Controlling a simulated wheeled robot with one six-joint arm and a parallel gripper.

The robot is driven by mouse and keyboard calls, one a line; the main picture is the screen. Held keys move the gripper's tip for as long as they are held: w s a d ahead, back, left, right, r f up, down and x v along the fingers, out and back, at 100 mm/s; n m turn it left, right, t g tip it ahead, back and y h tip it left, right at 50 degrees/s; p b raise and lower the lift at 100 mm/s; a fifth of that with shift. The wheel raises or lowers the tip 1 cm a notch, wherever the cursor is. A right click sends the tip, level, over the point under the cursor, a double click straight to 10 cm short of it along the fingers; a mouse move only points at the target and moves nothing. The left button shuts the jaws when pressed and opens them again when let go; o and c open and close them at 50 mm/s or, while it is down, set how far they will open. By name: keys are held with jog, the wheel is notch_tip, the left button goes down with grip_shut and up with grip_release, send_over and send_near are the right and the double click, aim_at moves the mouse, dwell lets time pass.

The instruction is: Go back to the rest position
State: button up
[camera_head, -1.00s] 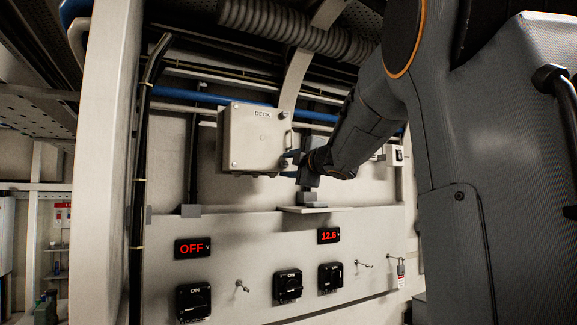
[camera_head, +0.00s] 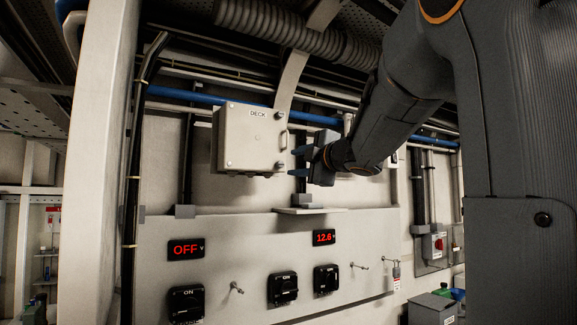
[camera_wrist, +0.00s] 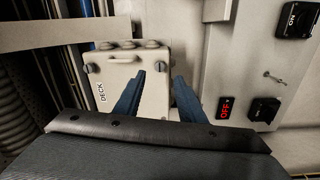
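My gripper (camera_head: 300,162) is just right of the pale box marked DECK (camera_head: 250,139), near its right side and handle. Its two blue fingers are spread apart with nothing between them. In the wrist view my gripper (camera_wrist: 160,78) points its open fingers toward the wall, and the DECK box (camera_wrist: 112,90) shows beyond and left of them. The box door looks closed. Whether a finger touches the box I cannot tell.
A small shelf (camera_head: 308,211) juts out below my gripper. The panel below carries a red OFF display (camera_head: 186,249), a 12.6 display (camera_head: 324,237), several black ON switches and small hooks. A corrugated duct (camera_head: 285,25) and a blue pipe (camera_head: 180,95) run above.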

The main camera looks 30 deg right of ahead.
dwell(0.4)
jog(key=a+f+m+g+h+b, duration=0.15)
jog(key=f+m, duration=0.25)
jog(key=f, duration=0.8)
jog(key=s+a+f+m+g+h, duration=0.1)
jog(key=a+f+m+g, duration=0.25)
jog(key=f, duration=0.85)
jog(key=a+f+m+g+h, duration=0.15)
jog(key=f+m, duration=0.25)
jog(key=f, duration=0.8)
jog(key=s+a+f+m+g+y, duration=0.1)
jog(key=s+a+f+g, duration=0.2)
jog(key=s+f, duration=0.4)
jog(key=s+a+f+m+g+y+b, duration=0.1)
jog(key=s+a+f+m+g, duration=0.1)
jog(key=s+a+f+g, duration=0.2)
jog(key=s+a+f+m+g+y, duration=0.1)
jog(key=s+a+f+m+g, duration=0.1)
jog(key=s+a+f, duration=0.5)
jog(key=s+f+g, duration=0.1)
jog(key=s+f, duration=0.4)
jog(key=f, duration=0.1)
jog(key=shift+s, duration=0.2)
jog(key=shift+g, duration=0.25)
